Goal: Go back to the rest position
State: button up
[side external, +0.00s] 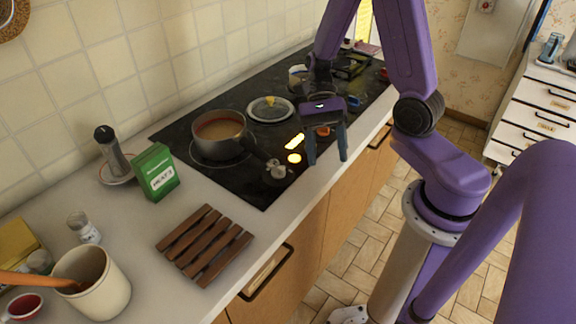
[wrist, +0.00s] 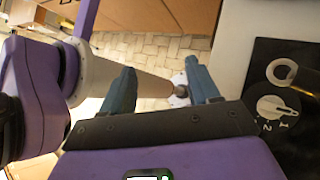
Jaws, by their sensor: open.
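My gripper (side external: 327,145) is open, with its two blue-grey fingers apart and pointing down over the front edge of the black stovetop (side external: 190,158). In the wrist view my gripper (wrist: 160,88) shows nothing between the fingers; behind them are the floor and the cabinet fronts. My purple arm reaches in from the right in the side view. A stove knob (wrist: 277,108) with number marks sits to the right of the fingers in the wrist view.
A green box (side external: 155,172), a slatted wooden trivet (side external: 205,245) and a cream crock (side external: 92,283) stand on the counter. Floor is free in front of the cabinets.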

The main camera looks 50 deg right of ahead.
jog(key=s+a+r+n+t+h, duration=0.1)
jog(key=s+r+n+t+h, duration=0.2)
jog(key=n, duration=1)
jog(key=s+a+r+n+t+h, duration=0.1)
jog(key=s+r+n+t+h, duration=0.2)
jog(key=n, duration=1.1)
jog(key=s+h, duration=0.1)
jog(key=s, duration=0.2)
jog(key=shift+s+a+n+t, duration=0.2)
jog(key=shift+n+t, duration=0.1)
jog(key=shift+t, duration=0.1)
